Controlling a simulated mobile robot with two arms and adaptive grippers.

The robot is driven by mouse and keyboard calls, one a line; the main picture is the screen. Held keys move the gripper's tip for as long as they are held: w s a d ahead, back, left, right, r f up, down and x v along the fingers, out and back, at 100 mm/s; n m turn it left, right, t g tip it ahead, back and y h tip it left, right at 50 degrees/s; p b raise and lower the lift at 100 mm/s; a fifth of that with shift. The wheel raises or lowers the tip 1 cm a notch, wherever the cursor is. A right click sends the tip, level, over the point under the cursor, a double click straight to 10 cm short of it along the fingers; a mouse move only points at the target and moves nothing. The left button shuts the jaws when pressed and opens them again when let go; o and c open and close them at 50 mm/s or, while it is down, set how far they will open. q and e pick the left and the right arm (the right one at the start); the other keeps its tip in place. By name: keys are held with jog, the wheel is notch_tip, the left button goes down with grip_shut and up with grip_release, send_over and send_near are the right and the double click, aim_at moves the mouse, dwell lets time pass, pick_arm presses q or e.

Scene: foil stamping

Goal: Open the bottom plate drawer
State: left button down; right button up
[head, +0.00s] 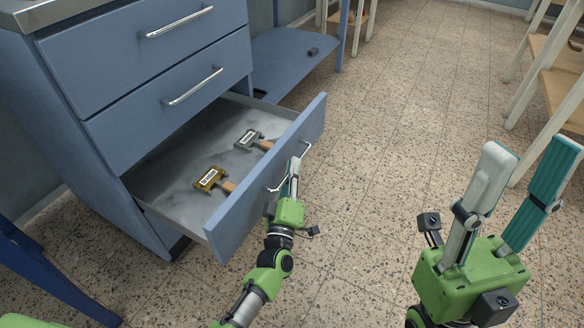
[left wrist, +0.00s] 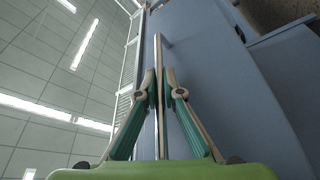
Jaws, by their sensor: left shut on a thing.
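The bottom plate drawer (head: 265,180) of the blue cabinet is pulled well out. Inside lie a gold-coloured stamping plate (head: 208,178) and a silver-grey one (head: 247,138), each with a wooden handle. My left gripper (head: 294,166) is shut on the drawer's metal bar handle (head: 304,150) at the drawer front. In the left wrist view the handle (left wrist: 158,90) runs between the two fingers of my left gripper (left wrist: 159,85). My right gripper (head: 524,168) is open and empty, above the floor at the right.
Two upper drawers (head: 150,55) of the cabinet are shut. A blue shelf (head: 285,65) with a small dark object stands behind. Wooden racks (head: 550,60) stand at the right. The speckled floor between (head: 400,110) is clear.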

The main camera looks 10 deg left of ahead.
pick_arm(q)
jog(key=c, duration=2.4)
grip_release()
jog(key=shift+f, duration=0.1)
jog(key=shift+c, duration=0.2)
jog(key=shift+s, duration=0.1)
jog(key=v, duration=1.1)
jog(key=shift+s, duration=0.4)
jog(key=shift+f, duration=0.1)
